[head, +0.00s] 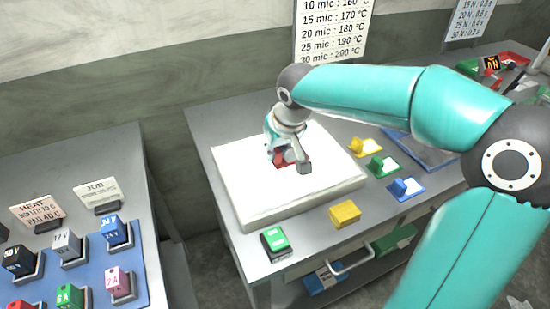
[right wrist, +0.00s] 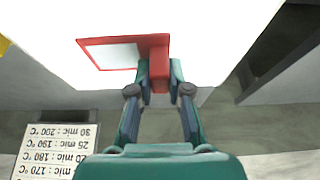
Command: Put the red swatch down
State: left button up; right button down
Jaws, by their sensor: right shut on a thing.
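The red swatch (right wrist: 112,52) is a flat piece with a red border, a pale window and a raised red grip block. My right gripper (right wrist: 159,72) is shut on that block. In the head view the swatch (head: 281,164) is mostly hidden by my right gripper (head: 290,160), over the middle of a bright white slab (head: 235,175). I cannot tell whether the swatch touches the slab. My left gripper is not in view.
Yellow (head: 364,147), green (head: 382,166) and blue (head: 405,188) swatches lie right of the slab. A yellow block (head: 345,213) and a green button box (head: 275,242) stand in front. A temperature chart (head: 332,30) stands behind. Another table with labelled blocks is at left.

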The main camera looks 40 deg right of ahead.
jog(key=shift+f, duration=1.15)
jog(key=shift+f, duration=0.1)
jog(key=c, duration=1.1)
grip_release()
jog(key=shift+s+r, duration=0.15)
jog(key=shift+r, duration=0.5)
jog(key=v, duration=1.1)
jog(key=shift+p, duration=0.3)
jog(key=shift+a, duration=0.1)
